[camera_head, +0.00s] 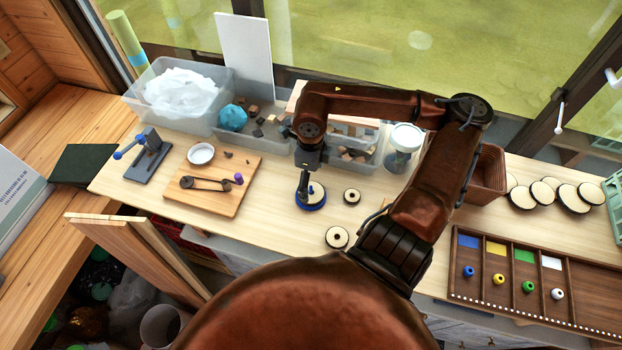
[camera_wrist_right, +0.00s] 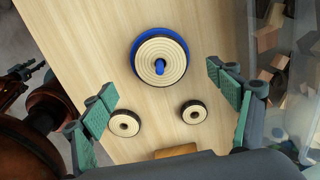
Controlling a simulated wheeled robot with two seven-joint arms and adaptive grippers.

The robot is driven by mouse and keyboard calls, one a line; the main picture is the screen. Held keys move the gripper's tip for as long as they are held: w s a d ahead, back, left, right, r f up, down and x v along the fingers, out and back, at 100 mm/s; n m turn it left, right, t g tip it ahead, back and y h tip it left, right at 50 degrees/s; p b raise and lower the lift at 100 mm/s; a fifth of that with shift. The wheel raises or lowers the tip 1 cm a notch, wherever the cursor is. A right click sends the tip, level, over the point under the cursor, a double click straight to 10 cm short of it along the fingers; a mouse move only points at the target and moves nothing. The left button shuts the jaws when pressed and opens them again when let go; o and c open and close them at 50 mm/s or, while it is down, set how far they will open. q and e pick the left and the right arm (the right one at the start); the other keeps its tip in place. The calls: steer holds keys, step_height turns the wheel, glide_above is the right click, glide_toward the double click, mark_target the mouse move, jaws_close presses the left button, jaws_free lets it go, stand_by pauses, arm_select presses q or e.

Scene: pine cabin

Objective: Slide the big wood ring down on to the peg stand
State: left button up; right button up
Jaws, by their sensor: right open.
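The peg stand has a round blue base (camera_head: 313,206) and a blue peg (camera_wrist_right: 159,67). The big wood ring (camera_wrist_right: 173,57) is around the peg and looks to lie flat, low on the base (camera_wrist_right: 136,47). My right gripper (camera_wrist_right: 168,100) is open, its teal-padded fingers apart and touching nothing; in the head view it (camera_head: 303,198) points down at the stand and partly covers it. A dark jaw-like part at the wrist view's left edge looks like my left gripper (camera_wrist_right: 22,72); its jaws are unclear.
Two smaller wood rings (camera_head: 337,237) (camera_head: 351,196) lie on the table nearby. A board (camera_head: 215,180) with a wrench-like tool is to the left. Clear bins (camera_head: 355,160) stand behind, a divided tray (camera_head: 540,285) at right. Bare tabletop lies between.

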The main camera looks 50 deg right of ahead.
step_height(320, 180, up, 11)
stand_by(0.3)
steer(key=shift+f, duration=0.1)
stand_by(0.5)
